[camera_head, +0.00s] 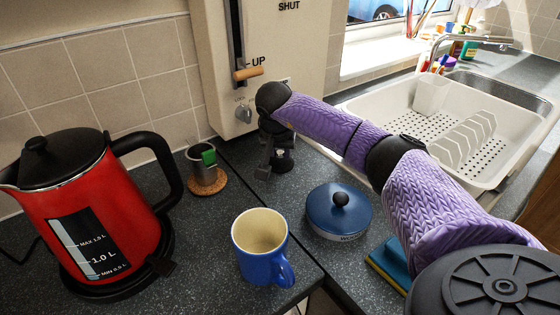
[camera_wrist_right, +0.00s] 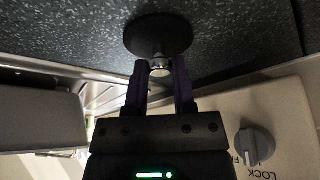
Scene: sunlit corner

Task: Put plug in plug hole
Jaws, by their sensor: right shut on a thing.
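The plug is a black round disc with a small metal knob, seen in the right wrist view (camera_wrist_right: 158,36) against the dark speckled counter. My right gripper (camera_wrist_right: 160,70) is shut on the plug's knob. In the head view the right gripper (camera_head: 272,162) points down beside the white panel, with the plug (camera_head: 285,163) at its fingertips. I cannot tell whether the plug touches the counter. The white sink (camera_head: 385,112) is at the right; its plug hole cannot be made out. My left gripper is not in view.
A red kettle (camera_head: 110,215), a blue mug (camera_head: 262,250) and a blue lidded pot (camera_head: 338,211) stand on the counter.

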